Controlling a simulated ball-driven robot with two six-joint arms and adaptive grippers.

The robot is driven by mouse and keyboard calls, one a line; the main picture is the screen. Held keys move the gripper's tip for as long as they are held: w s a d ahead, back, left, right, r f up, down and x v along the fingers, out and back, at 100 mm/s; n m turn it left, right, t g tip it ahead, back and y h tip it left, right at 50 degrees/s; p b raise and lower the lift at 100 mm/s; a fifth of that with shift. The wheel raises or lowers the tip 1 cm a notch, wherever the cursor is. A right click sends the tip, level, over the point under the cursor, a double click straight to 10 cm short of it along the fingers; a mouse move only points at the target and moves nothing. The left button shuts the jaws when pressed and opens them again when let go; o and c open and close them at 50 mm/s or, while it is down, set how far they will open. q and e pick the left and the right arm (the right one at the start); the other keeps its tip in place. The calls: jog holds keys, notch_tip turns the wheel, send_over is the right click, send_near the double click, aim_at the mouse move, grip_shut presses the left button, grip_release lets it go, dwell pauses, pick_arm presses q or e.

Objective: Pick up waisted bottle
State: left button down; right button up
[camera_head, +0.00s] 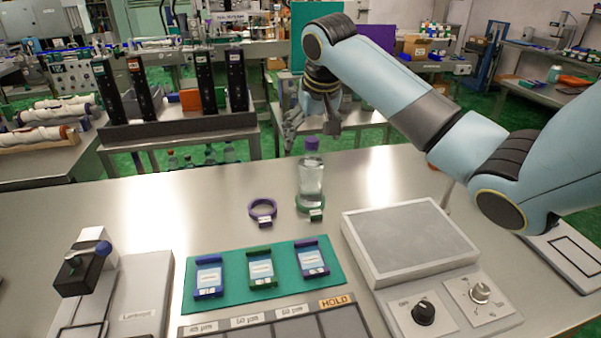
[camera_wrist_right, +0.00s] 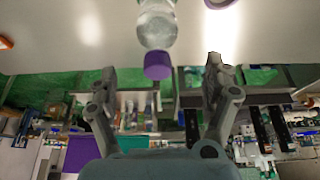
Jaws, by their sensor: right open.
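The waisted bottle (camera_head: 310,181), clear with a purple cap (camera_head: 311,144), stands upright on the steel table inside a green ring (camera_head: 303,209). In the right wrist view the bottle (camera_wrist_right: 157,26) appears upside down. My right gripper (camera_head: 311,132) is open and empty, with its fingers spread at about cap height or a little above. In the wrist view the purple cap (camera_wrist_right: 157,65) shows between the two fingertips (camera_wrist_right: 161,72). I cannot tell whether the cap is actually between the fingers in depth. My left gripper is not in view.
A purple ring (camera_head: 263,211) lies left of the bottle. In front are a green mat (camera_head: 230,296) with framed cards, a labelled tray (camera_head: 290,327) and a grey-topped device with knobs (camera_head: 410,240). A fixture (camera_head: 140,285) stands at left. The table left of the rings is clear.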

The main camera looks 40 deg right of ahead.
aim_at(312, 141)
jog(key=x, duration=0.2)
jog(key=shift+f, duration=0.3)
jog(key=shift+w+d+f, duration=0.1)
jog(key=shift+f, duration=0.25)
jog(key=x, duration=0.4)
jog(key=shift+w+d+f, duration=0.1)
jog(key=shift+d+f, duration=0.05)
jog(key=shift+f, duration=0.05)
jog(key=shift+w+d+f, duration=0.1)
jog(key=shift+w+f, duration=0.05)
jog(key=shift+f, duration=0.3)
jog(key=shift+c, duration=0.2)
jog(key=c, duration=0.5)
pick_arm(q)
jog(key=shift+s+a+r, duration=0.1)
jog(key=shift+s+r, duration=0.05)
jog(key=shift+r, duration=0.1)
pick_arm(e)
jog(key=shift+r, duration=0.1)
jog(key=c, duration=1.1)
